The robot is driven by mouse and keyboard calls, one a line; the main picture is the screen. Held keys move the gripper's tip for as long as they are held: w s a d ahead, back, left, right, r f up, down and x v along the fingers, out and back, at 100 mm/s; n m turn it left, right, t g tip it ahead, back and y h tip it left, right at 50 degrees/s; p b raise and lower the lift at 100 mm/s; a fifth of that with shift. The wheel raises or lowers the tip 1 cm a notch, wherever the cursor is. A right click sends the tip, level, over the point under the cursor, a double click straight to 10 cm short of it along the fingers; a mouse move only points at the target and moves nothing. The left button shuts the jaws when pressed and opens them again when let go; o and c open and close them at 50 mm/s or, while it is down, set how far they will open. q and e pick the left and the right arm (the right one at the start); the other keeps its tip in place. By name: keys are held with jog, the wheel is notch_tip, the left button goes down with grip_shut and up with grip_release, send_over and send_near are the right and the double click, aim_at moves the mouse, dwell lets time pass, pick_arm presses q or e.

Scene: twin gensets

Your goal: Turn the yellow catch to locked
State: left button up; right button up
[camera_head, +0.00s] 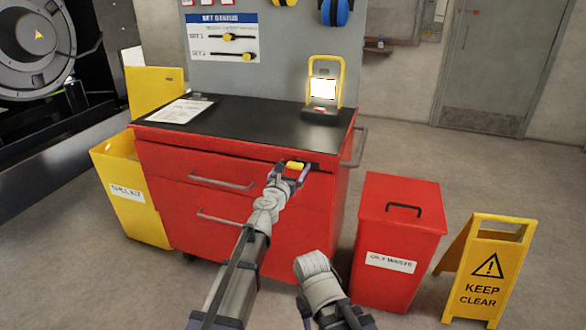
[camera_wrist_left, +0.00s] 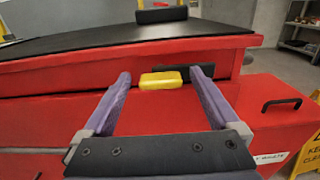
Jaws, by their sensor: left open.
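The yellow catch (camera_head: 295,165) is a small bar on the upper front of the red cabinet (camera_head: 235,150), near its right end, just below the black top. In the left wrist view the catch (camera_wrist_left: 161,79) lies roughly level, with a dark piece at its right end. My left gripper (camera_head: 292,170) is open at the catch. In the wrist view its two fingers (camera_wrist_left: 160,75) stand on either side of the catch, with gaps visible. I cannot tell how deep they reach. Of my right arm only a link shows at the bottom; its gripper is out of view.
A lit work lamp (camera_head: 323,88) and a paper sheet (camera_head: 180,111) are on the cabinet top. Drawer handles (camera_head: 222,181) jut from the front. A yellow bin (camera_head: 130,190) stands left; a red waste bin (camera_head: 398,240) and a yellow caution sign (camera_head: 484,268) stand right.

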pick_arm(q)
jog(key=shift+c, duration=0.2)
grip_shut()
dwell(0.6)
